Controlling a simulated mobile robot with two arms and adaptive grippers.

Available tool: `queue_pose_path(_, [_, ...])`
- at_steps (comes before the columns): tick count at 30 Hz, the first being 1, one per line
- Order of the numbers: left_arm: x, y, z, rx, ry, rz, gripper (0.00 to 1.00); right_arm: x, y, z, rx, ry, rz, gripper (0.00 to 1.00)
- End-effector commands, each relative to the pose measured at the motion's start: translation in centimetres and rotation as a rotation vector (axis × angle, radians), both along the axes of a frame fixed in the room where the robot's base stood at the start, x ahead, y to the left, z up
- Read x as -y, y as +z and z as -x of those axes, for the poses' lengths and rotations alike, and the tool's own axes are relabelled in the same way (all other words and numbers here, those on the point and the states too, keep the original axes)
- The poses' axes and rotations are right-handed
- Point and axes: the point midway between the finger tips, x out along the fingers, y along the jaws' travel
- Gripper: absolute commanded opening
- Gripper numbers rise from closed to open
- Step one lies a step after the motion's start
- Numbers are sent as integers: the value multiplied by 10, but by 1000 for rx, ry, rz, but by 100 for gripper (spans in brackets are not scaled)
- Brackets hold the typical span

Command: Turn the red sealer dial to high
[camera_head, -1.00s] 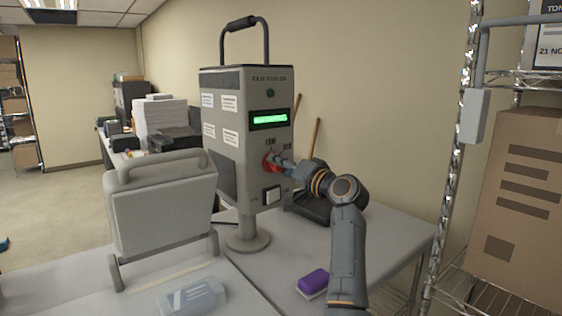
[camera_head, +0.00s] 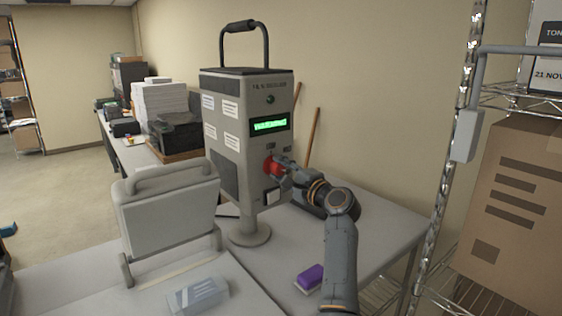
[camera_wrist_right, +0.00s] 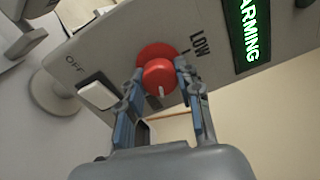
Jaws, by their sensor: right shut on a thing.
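The red sealer dial (camera_head: 268,167) is on the front of the grey sealer (camera_head: 240,145), below its green display (camera_head: 270,125). It also shows in the right wrist view (camera_wrist_right: 158,72), a red knob on a red disc with a short white mark. My right gripper (camera_head: 279,165) is shut on the knob, one finger on each side, as the right wrist view (camera_wrist_right: 160,78) shows. My left gripper is not in view.
A white switch (camera_wrist_right: 97,95) marked "OFF" is close to the gripper. A purple block (camera_head: 310,276) lies on the table below my right arm. A grey panel with a handle (camera_head: 170,215) stands left of the sealer. A wire shelf with a carton (camera_head: 525,215) is at right.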

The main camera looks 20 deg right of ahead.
Motion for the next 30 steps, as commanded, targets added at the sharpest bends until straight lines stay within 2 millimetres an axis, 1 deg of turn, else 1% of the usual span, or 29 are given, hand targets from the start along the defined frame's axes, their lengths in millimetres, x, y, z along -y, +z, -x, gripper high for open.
queue_pose_path(1, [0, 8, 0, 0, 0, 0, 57, 0, 4, 0, -12, 0, -31, 3])
queue_pose_path(3, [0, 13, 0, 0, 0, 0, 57, 0, 3, 0, -25, 0, -71, 3])
queue_pose_path(10, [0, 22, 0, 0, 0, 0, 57, 0, 2, 0, -57, -1, -159, 3])
queue_pose_path(16, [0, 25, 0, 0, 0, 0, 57, 0, 1, 0, -68, -1, -194, 3])
queue_pose_path(29, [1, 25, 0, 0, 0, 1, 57, 0, 0, 0, -70, -1, -199, 3])
queue_pose_path(30, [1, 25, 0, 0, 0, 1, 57, 0, 0, 0, -70, -1, -199, 43])
